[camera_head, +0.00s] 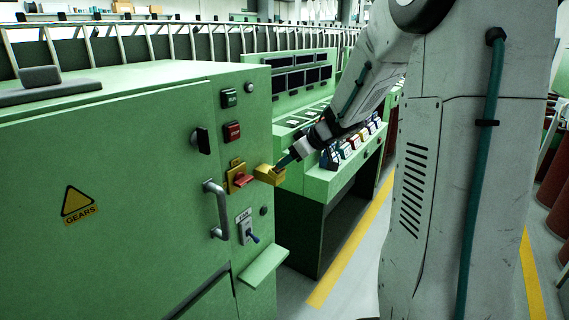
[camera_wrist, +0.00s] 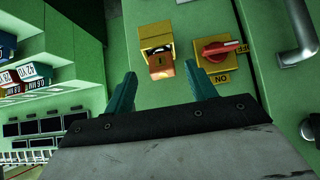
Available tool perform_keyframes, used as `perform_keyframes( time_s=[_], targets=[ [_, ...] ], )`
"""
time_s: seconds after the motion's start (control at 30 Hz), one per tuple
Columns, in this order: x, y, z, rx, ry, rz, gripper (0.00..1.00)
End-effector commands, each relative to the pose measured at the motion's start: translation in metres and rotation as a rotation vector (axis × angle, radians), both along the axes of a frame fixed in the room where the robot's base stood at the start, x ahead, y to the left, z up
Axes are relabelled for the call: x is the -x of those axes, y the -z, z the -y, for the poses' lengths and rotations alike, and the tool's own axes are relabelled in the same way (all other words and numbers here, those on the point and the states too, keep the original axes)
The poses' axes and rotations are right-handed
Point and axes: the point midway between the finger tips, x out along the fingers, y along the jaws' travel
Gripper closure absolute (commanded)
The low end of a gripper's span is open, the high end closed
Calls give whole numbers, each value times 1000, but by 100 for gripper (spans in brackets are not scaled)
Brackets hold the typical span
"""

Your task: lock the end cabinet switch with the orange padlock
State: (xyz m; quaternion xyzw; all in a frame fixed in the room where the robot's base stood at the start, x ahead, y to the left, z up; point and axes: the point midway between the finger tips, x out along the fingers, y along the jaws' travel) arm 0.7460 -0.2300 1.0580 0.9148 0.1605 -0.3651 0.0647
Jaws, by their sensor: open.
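The orange padlock (camera_wrist: 161,68) sits in a yellow holder (camera_wrist: 157,36) on the green cabinet (camera_head: 110,140); the holder also shows in the head view (camera_head: 268,174). Beside it is the cabinet switch, with a red handle (camera_wrist: 222,47) on a yellow plate marked ON and OFF; it also shows in the head view (camera_head: 243,181). One end of the handle lies near the OFF mark. My gripper (camera_wrist: 159,80) is open and empty. Its teal fingertips are either side of the padlock in the wrist view, with gaps; depth is hard to judge. In the head view my gripper (camera_head: 285,161) is close to the holder.
A grey door handle (camera_head: 217,210) and a small green ledge (camera_head: 262,266) stick out from the cabinet. A console (camera_head: 318,182) with several coloured, labelled blocks stands behind my gripper. A yellow floor line (camera_head: 345,250) crosses the aisle.

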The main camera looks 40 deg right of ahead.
Motion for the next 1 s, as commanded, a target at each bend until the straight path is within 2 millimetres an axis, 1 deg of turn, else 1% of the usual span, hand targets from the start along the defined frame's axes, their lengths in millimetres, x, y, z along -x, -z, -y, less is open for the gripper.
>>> perform_keyframes(
  time_s=[0.03,0.13,0.3,0.93,0.97,1.0],
  targets=[
    [7,-7,3,2,3,3,44],
    [17,-17,6,1,1,2,44],
    [27,-27,9,1,1,0,44],
    [28,-27,10,9,-8,2,44],
    [27,-27,11,22,-15,6,44],
    [26,-27,16,62,-17,17,44]
  ],
)
